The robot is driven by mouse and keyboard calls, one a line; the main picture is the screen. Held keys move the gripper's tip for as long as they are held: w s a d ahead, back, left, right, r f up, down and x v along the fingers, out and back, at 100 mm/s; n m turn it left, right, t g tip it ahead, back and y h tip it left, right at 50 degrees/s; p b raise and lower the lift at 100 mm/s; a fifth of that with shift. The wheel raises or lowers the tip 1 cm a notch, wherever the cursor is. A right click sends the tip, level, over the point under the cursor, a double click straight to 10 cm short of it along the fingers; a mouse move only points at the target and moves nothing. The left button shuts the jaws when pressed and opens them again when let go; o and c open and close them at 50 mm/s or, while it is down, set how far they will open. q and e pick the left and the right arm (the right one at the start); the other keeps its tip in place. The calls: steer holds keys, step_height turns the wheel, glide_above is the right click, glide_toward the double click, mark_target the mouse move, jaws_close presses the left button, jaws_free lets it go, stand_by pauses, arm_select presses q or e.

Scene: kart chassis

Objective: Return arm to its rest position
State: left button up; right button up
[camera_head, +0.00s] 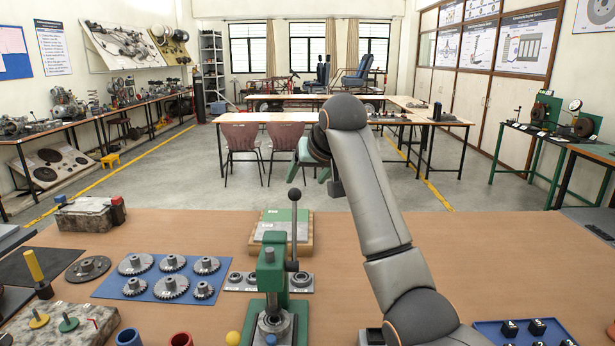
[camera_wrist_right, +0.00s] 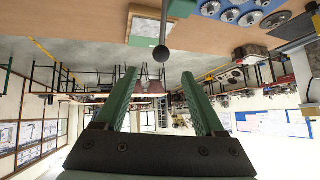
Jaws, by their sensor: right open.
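My right arm (camera_head: 372,205) rises from the bottom of the head view over the brown workbench and bends at a raised joint. My right gripper (camera_head: 310,158) is partly hidden by the arm and hangs in the air beyond the bench's far part. In the right wrist view my right gripper (camera_wrist_right: 162,80) shows two green fingers spread wide, with nothing between them. That view is upside down, with the room behind the fingers. My left gripper is not in view.
A green press (camera_head: 271,270) with a ball-topped lever (camera_head: 294,215) stands left of my arm. A blue mat (camera_head: 120,287) holds several gears. A blue tray (camera_head: 485,328) with black parts lies at the lower right. The bench right of my arm is mostly clear.

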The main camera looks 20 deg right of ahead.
steer(key=s+d+f+g, duration=0.1)
steer(key=s+f, duration=0.4)
steer(key=f, duration=0.5)
steer(key=s+d+f+n+g, duration=0.1)
steer(key=s+f, duration=0.5)
steer(key=f, duration=0.5)
steer(key=s+d+f+g, duration=0.1)
steer(key=s+f, duration=0.4)
steer(key=f, duration=0.5)
steer(key=s+f+n+g, duration=0.1)
steer(key=s+f, duration=0.2)
steer(key=s, duration=0.7)
steer(key=s+d+f+g, duration=0.1)
steer(key=s+f, duration=0.2)
steer(key=s, duration=0.6)
steer(key=s+f+n+g, duration=0.1)
steer(key=s+f, duration=0.2)
steer(key=s, duration=0.7)
steer(key=w+a+f+t+y, duration=0.1)
steer(key=w+a+f+t, duration=0.1)
steer(key=f, duration=0.3)
steer(key=w+a+f+t, duration=0.2)
steer(key=w+f+t, duration=0.1)
steer(key=f, duration=0.2)
steer(key=shift+a+f+t+y, duration=0.2)
steer(key=shift+f+t+y, duration=0.15)
steer(key=shift+t+y, duration=0.05)
